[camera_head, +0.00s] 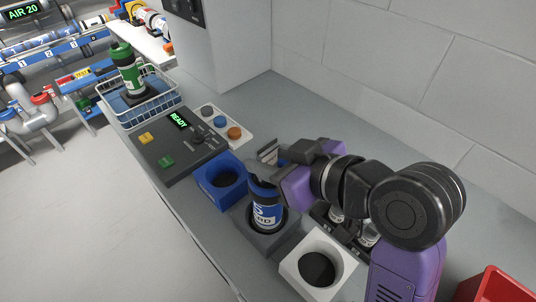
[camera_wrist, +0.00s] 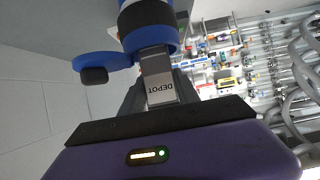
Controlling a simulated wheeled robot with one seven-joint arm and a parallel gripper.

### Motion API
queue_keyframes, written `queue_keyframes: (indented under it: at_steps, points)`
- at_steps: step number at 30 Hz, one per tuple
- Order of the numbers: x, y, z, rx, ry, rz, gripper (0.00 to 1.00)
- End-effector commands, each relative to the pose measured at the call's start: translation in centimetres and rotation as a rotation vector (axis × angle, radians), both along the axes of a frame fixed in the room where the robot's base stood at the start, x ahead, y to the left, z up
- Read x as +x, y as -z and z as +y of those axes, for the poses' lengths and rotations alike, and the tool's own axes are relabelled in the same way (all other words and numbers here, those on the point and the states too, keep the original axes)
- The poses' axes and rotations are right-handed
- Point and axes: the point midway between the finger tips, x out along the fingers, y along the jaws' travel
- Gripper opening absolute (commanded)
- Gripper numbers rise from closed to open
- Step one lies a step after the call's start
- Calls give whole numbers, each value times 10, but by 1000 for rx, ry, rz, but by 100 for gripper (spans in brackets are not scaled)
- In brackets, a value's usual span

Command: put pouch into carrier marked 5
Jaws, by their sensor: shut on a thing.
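The carrier marked 5 (camera_head: 267,213) is a blue and black cylinder with a white 5 and partly hidden lettering. It stands upright in a dark grey square holder (camera_head: 242,228). In the wrist view the carrier (camera_wrist: 150,18) shows its blue rim, with a round blue lid (camera_wrist: 88,60) swung out to one side. My gripper (camera_wrist: 158,98) is shut on the pouch (camera_wrist: 162,88), a small pale grey piece labelled DEPOT. The pouch's far end is at the carrier's rim; I cannot tell how far inside it is. My gripper and wrist hide the carrier's mouth in the head view.
A blue holder (camera_head: 206,187) and a white holder (camera_head: 290,264), both with dark round openings, flank the carrier. A control panel reading READY (camera_head: 180,121) and a wire basket (camera_head: 153,111) with a green carrier (camera_head: 124,60) stand farther back. A wall bounds the right; a red bin (camera_head: 492,288) is front right.

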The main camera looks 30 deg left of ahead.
Motion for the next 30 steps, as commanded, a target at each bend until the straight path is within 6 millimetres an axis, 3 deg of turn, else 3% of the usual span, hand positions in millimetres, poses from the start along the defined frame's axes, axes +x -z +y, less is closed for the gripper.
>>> queue_keyframes:
  at_steps: [14,15,18,30]
  points:
    - [0,8,0,0,0,0,0]
    - [0,8,0,0,0,0,44]
    - [0,8,0,0,0,0,63]
    - [-1,5,-6,0,1,0,63]
